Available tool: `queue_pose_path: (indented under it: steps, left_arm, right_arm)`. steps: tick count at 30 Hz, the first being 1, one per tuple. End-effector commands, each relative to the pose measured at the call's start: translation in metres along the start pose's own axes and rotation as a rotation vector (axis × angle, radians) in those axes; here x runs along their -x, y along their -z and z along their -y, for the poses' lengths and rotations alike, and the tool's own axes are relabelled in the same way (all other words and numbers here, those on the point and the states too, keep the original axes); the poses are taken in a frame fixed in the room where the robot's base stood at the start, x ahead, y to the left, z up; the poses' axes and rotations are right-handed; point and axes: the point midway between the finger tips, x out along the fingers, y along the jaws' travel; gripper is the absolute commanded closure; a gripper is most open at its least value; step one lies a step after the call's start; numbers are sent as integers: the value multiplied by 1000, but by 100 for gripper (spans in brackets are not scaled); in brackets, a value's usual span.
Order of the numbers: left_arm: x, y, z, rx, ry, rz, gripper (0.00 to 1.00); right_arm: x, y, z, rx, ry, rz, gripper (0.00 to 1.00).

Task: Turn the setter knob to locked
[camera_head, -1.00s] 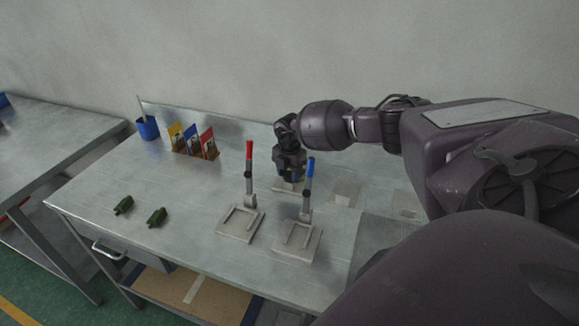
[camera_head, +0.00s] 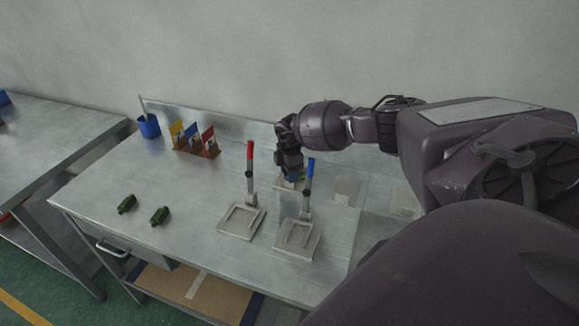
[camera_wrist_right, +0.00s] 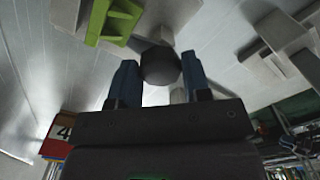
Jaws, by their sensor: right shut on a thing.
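My right gripper (camera_head: 292,174) points down at the back of the bench, behind the blue-handled clamp. In the right wrist view its two blue fingers (camera_wrist_right: 160,82) are shut on a dark round knob (camera_wrist_right: 160,64), one on each side. The setter's pale base (camera_head: 283,186) shows just below the gripper in the head view, mostly covered by it. A bright green part (camera_wrist_right: 113,20) lies beside the knob in the wrist view. I cannot read the knob's setting. My left gripper is not in view.
A red-handled clamp (camera_head: 250,156) and a blue-handled clamp (camera_head: 309,174) stand upright in front of the gripper. Two green parts (camera_head: 160,215) lie at the left front. Coloured cards (camera_head: 192,134) and a blue cup (camera_head: 149,127) stand at the back left. The left-middle of the bench is clear.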

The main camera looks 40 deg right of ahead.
Motion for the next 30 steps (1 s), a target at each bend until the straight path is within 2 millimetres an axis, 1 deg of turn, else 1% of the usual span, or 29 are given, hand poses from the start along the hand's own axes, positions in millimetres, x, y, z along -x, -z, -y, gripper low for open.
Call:
queue_pose_path:
  steps: [10, 11, 15, 16, 25, 28, 30]
  left_arm:
    - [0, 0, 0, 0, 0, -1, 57]
    - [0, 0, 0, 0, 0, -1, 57]
    - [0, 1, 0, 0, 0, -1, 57]
    - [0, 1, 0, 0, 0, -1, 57]
    - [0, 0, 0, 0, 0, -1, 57]
    - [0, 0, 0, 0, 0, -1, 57]
    - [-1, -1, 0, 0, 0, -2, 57]
  right_arm:
    - [2, -1, -1, -6, -3, 1, 80]
    - [2, -1, -2, -6, -3, 1, 55]
    - [2, -1, -1, -5, -2, 0, 33]
    - [1, -1, -1, -5, -2, 0, 31]
    - [2, 0, -1, -3, -1, 0, 31]
    - [10, 0, -1, -3, -2, -1, 31]
    - [19, -1, -2, -4, -4, -1, 31]
